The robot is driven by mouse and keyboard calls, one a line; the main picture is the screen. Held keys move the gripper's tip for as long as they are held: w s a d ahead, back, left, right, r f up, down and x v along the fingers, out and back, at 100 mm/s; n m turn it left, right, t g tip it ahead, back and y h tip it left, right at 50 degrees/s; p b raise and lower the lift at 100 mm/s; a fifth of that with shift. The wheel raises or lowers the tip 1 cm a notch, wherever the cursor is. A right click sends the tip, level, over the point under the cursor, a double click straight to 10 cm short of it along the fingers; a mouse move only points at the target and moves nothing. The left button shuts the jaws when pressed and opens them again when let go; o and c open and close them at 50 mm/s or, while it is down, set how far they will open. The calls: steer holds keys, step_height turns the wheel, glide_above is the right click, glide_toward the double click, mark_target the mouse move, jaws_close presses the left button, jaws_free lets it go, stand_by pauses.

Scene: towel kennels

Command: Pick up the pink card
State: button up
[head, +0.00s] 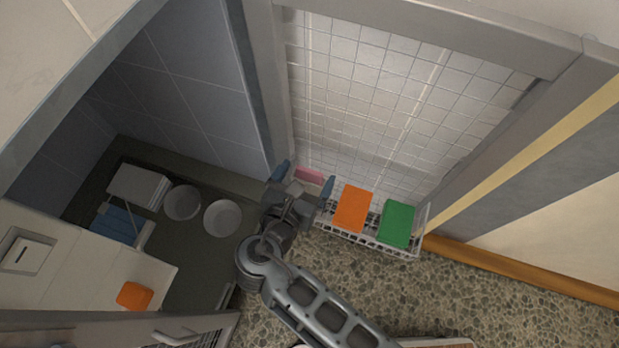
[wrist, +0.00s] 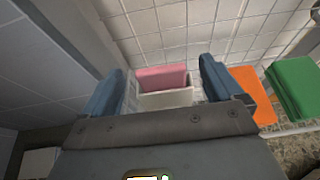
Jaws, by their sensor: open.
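The pink card (head: 309,176) stands at the left end of a wire rack, close to the tiled wall, partly hidden behind my gripper in the head view. In the wrist view the pink card (wrist: 162,78) shows between my two fingers, beyond their tips, with a pale box-like holder (wrist: 166,98) just in front of it. My gripper (head: 306,182) is open, its blue fingers spread to either side of the card. In the wrist view my gripper (wrist: 160,80) holds nothing.
An orange card (head: 353,208) and a green card (head: 397,223) stand in the wire rack (head: 372,243) to the right. A grey kennel wall (head: 205,95) is on the left, with two round bowls (head: 222,217) below. Pebbled floor (head: 480,300) is open at the lower right.

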steer(key=shift+w, duration=0.1)
steer(key=shift+c, duration=0.3)
steer(key=c, duration=1.3)
